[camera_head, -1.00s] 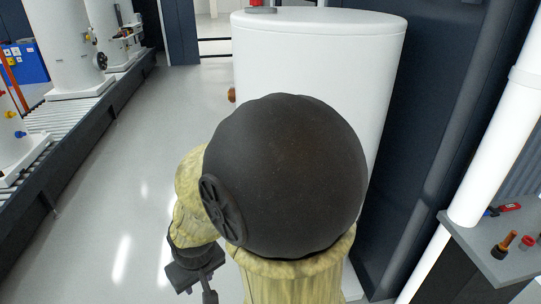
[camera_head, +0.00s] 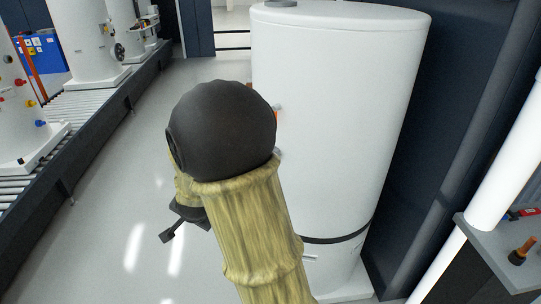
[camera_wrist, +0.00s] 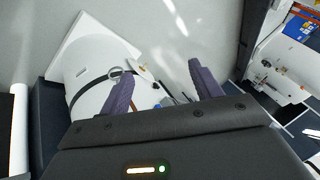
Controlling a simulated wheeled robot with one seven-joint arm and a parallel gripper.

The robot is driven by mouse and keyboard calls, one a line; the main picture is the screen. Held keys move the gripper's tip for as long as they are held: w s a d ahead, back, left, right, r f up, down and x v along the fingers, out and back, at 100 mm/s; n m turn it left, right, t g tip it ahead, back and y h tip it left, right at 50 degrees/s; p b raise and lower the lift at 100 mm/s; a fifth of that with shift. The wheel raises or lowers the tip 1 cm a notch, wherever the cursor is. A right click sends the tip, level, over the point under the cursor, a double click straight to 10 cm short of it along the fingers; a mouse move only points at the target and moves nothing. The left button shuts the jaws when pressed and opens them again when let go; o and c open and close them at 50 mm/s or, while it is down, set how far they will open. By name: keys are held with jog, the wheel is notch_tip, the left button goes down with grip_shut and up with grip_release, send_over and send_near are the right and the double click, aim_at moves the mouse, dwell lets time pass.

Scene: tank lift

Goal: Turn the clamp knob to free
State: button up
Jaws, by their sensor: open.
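A tall white tank (camera_head: 335,130) stands right of my arm, with a dark clamp band (camera_head: 340,238) low around it. The band (camera_wrist: 88,90) also shows in the wrist view. A small grey ring-like fitting (camera_wrist: 115,73) and a pale pointed part (camera_wrist: 141,70) sit at the band's end; I cannot tell which is the clamp knob. A small pale rod (camera_head: 309,257) shows below the band in the head view. My gripper (camera_wrist: 161,68) is open and empty, its two purple-grey fingers apart. In the head view, my gripper (camera_head: 170,228) hangs left of the tank, partly hidden by my arm.
A roller conveyor (camera_head: 95,115) with other white tanks (camera_head: 92,40) runs along the left. A grey bench (camera_head: 490,240) with a white post (camera_head: 505,165) stands at right. Dark panels (camera_head: 450,120) stand behind the tank. Open grey floor (camera_head: 125,185) lies left of my arm.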

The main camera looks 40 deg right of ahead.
jog(key=w+d+f+m+t+h, duration=0.1)
jog(key=w+d+m+t+h, duration=0.1)
jog(key=w+d+m+h, duration=0.9)
jog(key=s+d+f+m+g+h, duration=0.1)
jog(key=d+m+g+h, duration=0.4)
jog(key=m, duration=1.5)
jog(key=shift+s+d+g+h+p, duration=0.3)
jog(key=shift+s+d+g+p, duration=0.15)
jog(key=shift+d, duration=0.65)
jog(key=w+d+p, duration=0.3)
jog(key=d+p, duration=0.3)
jog(key=d, duration=1.1)
jog(key=shift+w, duration=0.15)
